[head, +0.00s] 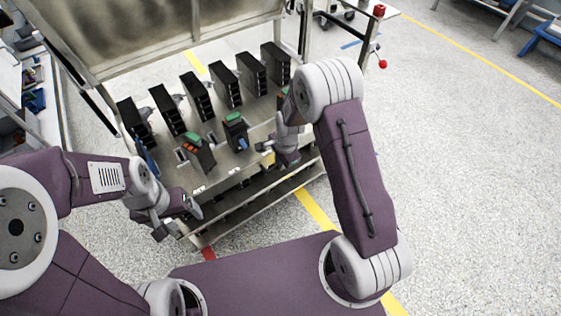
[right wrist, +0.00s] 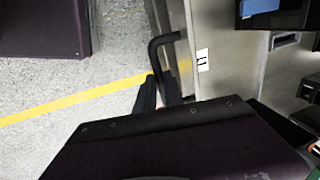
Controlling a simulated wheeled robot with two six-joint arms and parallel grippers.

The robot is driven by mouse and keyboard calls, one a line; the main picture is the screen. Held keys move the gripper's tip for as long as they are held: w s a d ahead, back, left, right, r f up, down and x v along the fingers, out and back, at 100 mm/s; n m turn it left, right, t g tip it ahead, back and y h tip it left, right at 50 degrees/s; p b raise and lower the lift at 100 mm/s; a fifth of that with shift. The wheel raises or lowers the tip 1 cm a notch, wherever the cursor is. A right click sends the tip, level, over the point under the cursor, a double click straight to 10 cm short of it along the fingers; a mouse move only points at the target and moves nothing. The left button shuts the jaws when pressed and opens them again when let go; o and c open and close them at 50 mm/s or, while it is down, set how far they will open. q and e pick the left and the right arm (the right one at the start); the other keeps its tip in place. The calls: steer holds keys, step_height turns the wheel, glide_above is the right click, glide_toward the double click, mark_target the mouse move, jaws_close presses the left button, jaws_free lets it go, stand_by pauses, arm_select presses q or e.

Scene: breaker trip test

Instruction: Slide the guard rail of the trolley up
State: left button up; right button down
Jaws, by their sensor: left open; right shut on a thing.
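The metal trolley (head: 262,128) stands in front of me in the head view, with a row of black modules on its top. My right gripper (head: 287,158) is at the trolley's front edge, right of its middle. In the right wrist view its fingers (right wrist: 161,90) are shut on a black bent bar (right wrist: 154,52) beside the trolley's metal side. I cannot tell for sure whether this bar is part of the guard rail; my gripper hides much of it in the head view. My left gripper (head: 178,222) is open and empty near the trolley's front left corner.
Two smaller devices with green tops, one with red parts (head: 198,151) and one with a blue part (head: 236,131), stand before the black modules. A tall framed panel (head: 165,28) rises behind them. A red-knobbed post (head: 380,11) stands at the back right. The floor (head: 465,190) to the right is clear.

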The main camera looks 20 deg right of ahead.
steer(key=c, duration=1.5)
jaws_free()
steer(key=shift+o, duration=0.2)
steer(key=shift+r, duration=0.15)
step_height(320, 180, up, 9)
steer(key=s+p, duration=0.1)
steer(key=p, duration=0.2)
steer(key=shift+s+d, duration=0.25)
steer(key=shift+d, duration=0.05)
steer(key=shift+f, duration=0.2)
